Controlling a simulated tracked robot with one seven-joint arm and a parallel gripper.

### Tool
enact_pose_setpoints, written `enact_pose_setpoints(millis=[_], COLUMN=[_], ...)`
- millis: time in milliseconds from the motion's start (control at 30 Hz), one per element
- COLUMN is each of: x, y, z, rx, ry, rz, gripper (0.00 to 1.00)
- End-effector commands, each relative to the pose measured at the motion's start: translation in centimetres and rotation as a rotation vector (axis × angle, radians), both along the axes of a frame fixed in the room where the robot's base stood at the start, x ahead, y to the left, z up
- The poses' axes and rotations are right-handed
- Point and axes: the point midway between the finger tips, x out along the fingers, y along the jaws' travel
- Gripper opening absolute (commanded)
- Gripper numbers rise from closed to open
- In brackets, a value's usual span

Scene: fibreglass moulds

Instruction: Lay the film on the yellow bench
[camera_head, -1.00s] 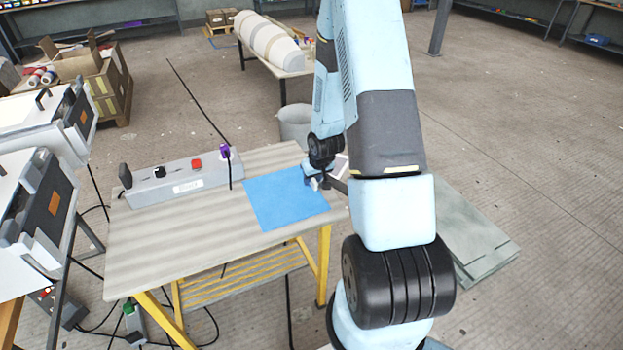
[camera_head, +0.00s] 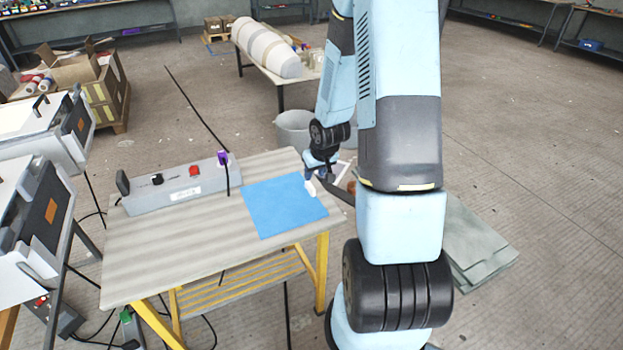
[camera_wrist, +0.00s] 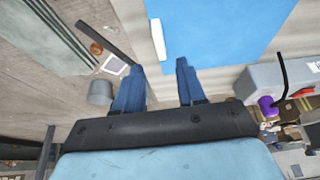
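The film is a flat blue sheet (camera_head: 280,208) lying on the right part of the yellow-legged bench's top (camera_head: 170,240). It fills the upper part of the wrist view (camera_wrist: 215,30). A small white strip (camera_wrist: 158,38) sits at the film's edge nearest my gripper; it also shows in the head view (camera_head: 310,187). My gripper (camera_wrist: 158,66) is open, its two blue fingers apart with nothing between them. In the head view my gripper (camera_head: 314,172) is at the film's right edge, apparently just above and clear of it. The arm hides part of the bench's surroundings.
A grey control box (camera_head: 180,183) with a red button, purple plug and cable stands along the bench's back left. A grey bin (camera_head: 293,127) stands behind the bench. White machines (camera_head: 38,135) are at the left. Grey-green sheets (camera_head: 475,245) lie on the floor at the right.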

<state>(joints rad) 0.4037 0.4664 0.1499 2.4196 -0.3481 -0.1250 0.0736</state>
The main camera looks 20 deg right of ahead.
Motion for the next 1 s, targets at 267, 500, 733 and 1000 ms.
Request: enact_pose_setpoints(millis=[267,500,733,1000], x=[-1.2,-1.6,-2.1,-4.4], y=[-0.1,0.0,0.5,2.0], z=[2.8,3.9,8.1,15.7], rx=[0.001,-0.004,-0.055,-0.124], ry=[-0.001,0.000,-0.004,-0.013], rz=[-0.002,0.001,0.000,-0.018], gripper=[0.40,0.40,0.40,0.40])
